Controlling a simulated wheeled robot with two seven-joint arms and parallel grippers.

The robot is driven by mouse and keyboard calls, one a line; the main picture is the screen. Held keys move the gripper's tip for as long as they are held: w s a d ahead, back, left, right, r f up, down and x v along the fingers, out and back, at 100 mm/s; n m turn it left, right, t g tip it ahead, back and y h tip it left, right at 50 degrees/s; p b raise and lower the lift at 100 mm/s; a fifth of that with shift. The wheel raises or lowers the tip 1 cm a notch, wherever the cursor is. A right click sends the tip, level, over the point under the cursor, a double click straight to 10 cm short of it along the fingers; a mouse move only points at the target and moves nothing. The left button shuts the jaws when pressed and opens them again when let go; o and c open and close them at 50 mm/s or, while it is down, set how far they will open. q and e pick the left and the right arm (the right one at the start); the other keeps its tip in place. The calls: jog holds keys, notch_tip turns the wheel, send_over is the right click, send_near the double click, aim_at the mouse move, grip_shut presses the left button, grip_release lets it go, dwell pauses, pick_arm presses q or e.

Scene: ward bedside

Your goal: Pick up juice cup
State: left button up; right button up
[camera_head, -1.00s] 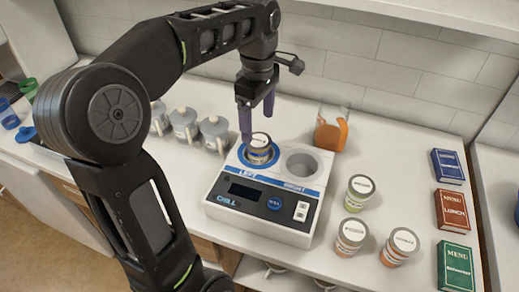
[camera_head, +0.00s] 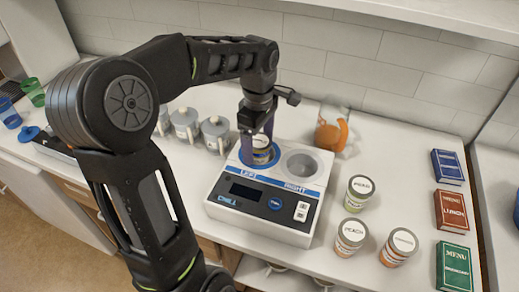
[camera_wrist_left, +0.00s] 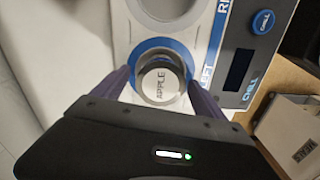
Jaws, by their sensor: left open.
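The juice cup (camera_head: 261,152) has a white lid and sits in the left well, with a blue ring, of a white chiller machine (camera_head: 229,210). In the left wrist view its lid (camera_wrist_left: 160,84) reads APPLE, and the blue LEFT ring (camera_wrist_left: 160,50) surrounds it. My left gripper (camera_head: 256,145) is open, pointing down, with its fingers on either side of the cup. In the left wrist view the two fingers (camera_wrist_left: 163,88) flank the lid with a gap. The right well (camera_head: 302,164) is empty. My right gripper is not in view.
Three lidded cups, one labelled PEACH (camera_head: 351,234), stand right of the machine. Grey lidded mugs (camera_head: 215,132) stand at its left. A pitcher with orange contents (camera_head: 331,130) is behind it. Menu books (camera_head: 451,212) lie at the right.

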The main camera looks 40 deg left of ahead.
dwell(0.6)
pick_arm(q)
jog(key=c, duration=1.8)
notch_tip(320, 180, up, 6)
jog(key=shift+r+b, duration=0.15)
jog(key=shift+b, duration=0.25)
notch_tip(320, 180, up, 4)
jog(key=shift+f+p, duration=0.1)
jog(key=shift+p, duration=1.1)
